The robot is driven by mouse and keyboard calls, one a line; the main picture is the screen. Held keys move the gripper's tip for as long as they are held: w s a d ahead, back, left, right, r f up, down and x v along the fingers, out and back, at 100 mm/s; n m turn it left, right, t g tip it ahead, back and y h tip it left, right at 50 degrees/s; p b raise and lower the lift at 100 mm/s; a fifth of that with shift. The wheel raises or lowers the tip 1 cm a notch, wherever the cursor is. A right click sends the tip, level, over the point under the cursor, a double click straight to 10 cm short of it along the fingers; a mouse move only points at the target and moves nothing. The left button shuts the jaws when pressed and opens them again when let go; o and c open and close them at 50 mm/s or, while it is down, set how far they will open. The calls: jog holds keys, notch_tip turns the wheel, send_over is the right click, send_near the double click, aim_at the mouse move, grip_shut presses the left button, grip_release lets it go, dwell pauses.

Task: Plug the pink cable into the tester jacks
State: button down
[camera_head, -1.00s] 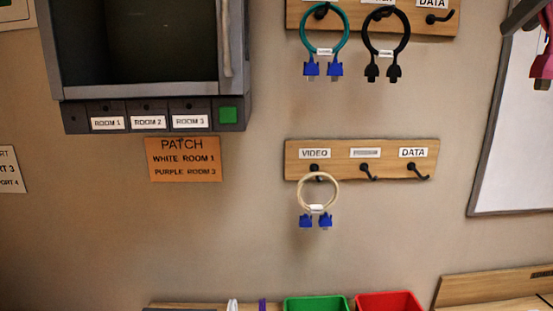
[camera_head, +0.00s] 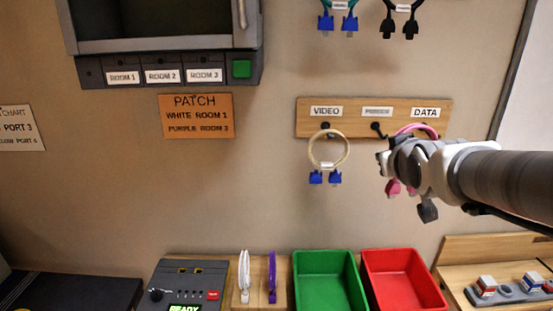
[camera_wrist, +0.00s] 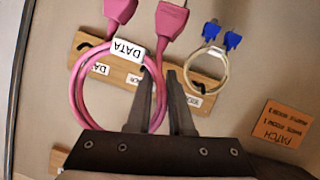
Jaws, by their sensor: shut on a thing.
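The pink cable (camera_wrist: 75,95) is coiled, with two pink connectors (camera_wrist: 172,20) and a white DATA tag (camera_wrist: 128,50). My gripper (camera_wrist: 160,90) is shut on one side of the coil in the wrist view. In the head view my gripper (camera_head: 385,163) is in front of the right part of the lower hook board. There the pink cable (camera_head: 415,128) shows partly behind it, its connectors hanging below; whether it touches the DATA hook I cannot tell. The tester (camera_head: 190,284) is at the bottom left, with yellow-edged jacks on top and a green READY display.
A beige cable (camera_head: 312,150) with blue plugs hangs on the lower hook board (camera_head: 310,103). White (camera_head: 244,280) and purple (camera_head: 271,280) cables stand beside the tester. Green (camera_head: 325,255) and red (camera_head: 395,254) bins are right of them. A patch note (camera_head: 198,116) is on the wall.

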jog(key=w+a+f, duration=0.3)
jog(key=w+f, duration=0.2)
jog(key=f, duration=0.4)
jog(key=w+a+f+n+y, duration=0.1)
jog(key=w+a+f, duration=0.2)
jog(key=f, duration=0.7)
jog(key=shift+w, duration=1.1)
jog(key=shift+s, duration=0.1)
